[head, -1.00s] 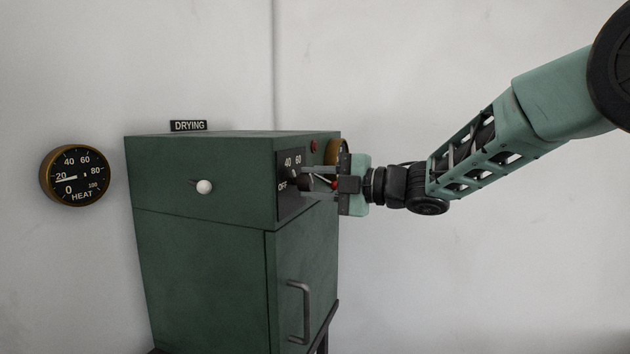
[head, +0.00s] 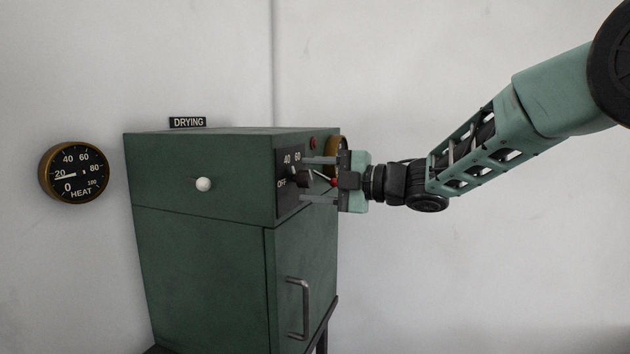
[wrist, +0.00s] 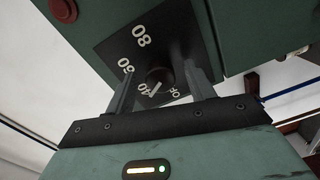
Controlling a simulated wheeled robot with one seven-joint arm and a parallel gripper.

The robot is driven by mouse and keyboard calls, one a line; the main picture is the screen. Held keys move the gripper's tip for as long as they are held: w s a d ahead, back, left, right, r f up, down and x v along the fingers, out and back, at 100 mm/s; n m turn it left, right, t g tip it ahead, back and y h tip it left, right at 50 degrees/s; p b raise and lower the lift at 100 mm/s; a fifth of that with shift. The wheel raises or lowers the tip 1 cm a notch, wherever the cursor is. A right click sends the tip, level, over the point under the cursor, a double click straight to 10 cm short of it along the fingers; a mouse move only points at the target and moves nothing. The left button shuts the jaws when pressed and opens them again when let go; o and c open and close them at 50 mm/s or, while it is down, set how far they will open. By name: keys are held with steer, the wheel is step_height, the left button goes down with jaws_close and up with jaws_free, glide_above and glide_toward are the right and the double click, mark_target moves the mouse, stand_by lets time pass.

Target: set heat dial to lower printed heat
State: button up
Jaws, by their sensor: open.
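The heat dial is a dark knob (head: 301,179) on a black panel on the right face of the green cabinet (head: 200,240). In the wrist view the knob (wrist: 158,76) has a white pointer line, which points at about the printed 40. The panel (wrist: 165,35) also shows 80, 60 and a partly hidden OFF. My gripper (head: 305,180) is open, its two fingers apart on either side of the knob. In the wrist view my gripper (wrist: 160,80) shows gaps between its fingers and the knob. The round HEAT gauge (head: 73,172) has its needle near 20.
A red button (wrist: 63,10) sits beside the panel. A DRYING sign (head: 187,122) is above the cabinet. The wall to the right is bare.

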steer(key=b+v, duration=0.6)
steer(key=v, duration=1.1)
steer(key=shift+d, duration=0.2)
steer(key=s+a+f+m+t+h, duration=0.25)
steer(key=f+m+h, duration=0.25)
steer(key=f+m, duration=0.25)
steer(key=s+a+f+m+t+h, duration=0.1)
steer(key=s+a+f+m+h, duration=0.15)
steer(key=f+m+h, duration=0.4)
steer(key=s+d+f+m+g+h, duration=0.2)
steer(key=s+f+g, duration=0.3)
steer(key=s, duration=0.9)
steer(key=s+d+f+m+g+h, duration=0.2)
steer(key=s+f+m+g, duration=0.3)
steer(key=s+f, duration=0.4)
steer(key=s, duration=0.5)
steer(key=shift+f, duration=0.25)
steer(key=shift+d, duration=0.15)
